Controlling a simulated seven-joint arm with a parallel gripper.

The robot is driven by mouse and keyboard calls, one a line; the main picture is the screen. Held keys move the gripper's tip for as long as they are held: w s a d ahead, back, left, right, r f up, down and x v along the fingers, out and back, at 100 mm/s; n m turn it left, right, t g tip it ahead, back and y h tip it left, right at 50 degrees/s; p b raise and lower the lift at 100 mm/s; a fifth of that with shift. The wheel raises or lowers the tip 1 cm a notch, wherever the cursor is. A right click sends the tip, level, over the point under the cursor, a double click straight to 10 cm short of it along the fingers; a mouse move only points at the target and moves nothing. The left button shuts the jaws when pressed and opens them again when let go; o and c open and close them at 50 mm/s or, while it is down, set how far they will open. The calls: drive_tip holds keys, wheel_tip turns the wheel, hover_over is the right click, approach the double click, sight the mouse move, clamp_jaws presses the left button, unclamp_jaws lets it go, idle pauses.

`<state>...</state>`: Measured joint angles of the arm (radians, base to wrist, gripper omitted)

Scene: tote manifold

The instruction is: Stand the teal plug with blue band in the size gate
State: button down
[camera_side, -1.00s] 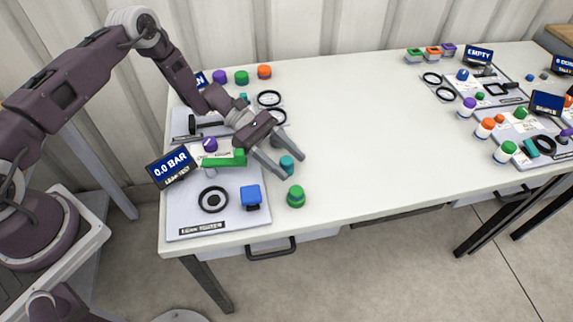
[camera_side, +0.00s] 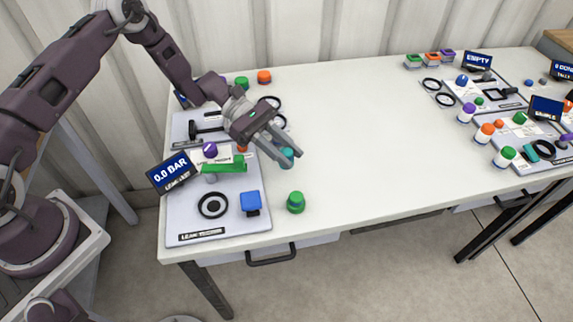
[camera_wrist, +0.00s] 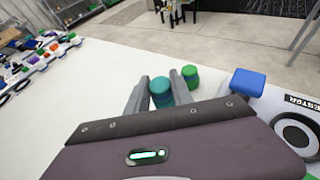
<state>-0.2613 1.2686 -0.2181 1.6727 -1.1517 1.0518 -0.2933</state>
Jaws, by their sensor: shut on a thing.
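The teal plug with the blue band (camera_side: 287,157) is at the tips of my gripper (camera_side: 289,158), over the table right of the leak tester board. In the wrist view the teal plug (camera_wrist: 161,92) stands upright between the two fingers (camera_wrist: 160,92), which are shut on it. The fingers partly cover it in the side view, and I cannot tell whether it touches the table. Black rings (camera_side: 271,101) lie behind my gripper, partly hidden by it. I cannot tell for certain whether they are the size gate.
A green plug (camera_side: 296,202) stands close in front of my gripper. The leak tester board (camera_side: 183,222) holds a black ring, a blue block (camera_side: 250,201) and a green bar (camera_side: 225,164). Orange and green plugs (camera_side: 264,76) stand at the back. The table's middle is clear.

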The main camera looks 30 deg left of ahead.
sight(284, 149)
drive_tip(key=r, duration=0.2)
drive_tip(key=a+r, duration=0.1)
drive_tip(key=r, duration=0.1)
drive_tip(key=shift+w+r, duration=0.15)
drive_tip(key=shift+r, duration=0.2)
drive_tip(key=a+n+t+y, duration=0.1)
drive_tip(key=a+n+t, duration=0.55)
drive_tip(key=a, duration=1.95)
drive_tip(key=shift+m+y, duration=0.25)
drive_tip(key=shift+y, duration=0.05)
drive_tip(key=shift+w+d+f, duration=0.1)
drive_tip(key=shift+f, duration=1.95)
drive_tip(key=shift+w+d+f, duration=0.1)
drive_tip(key=shift+f, duration=1.9)
drive_tip(key=shift+a, duration=0.1)
drive_tip(key=c, duration=1)
unclamp_jaws()
drive_tip(key=shift+c, duration=0.2)
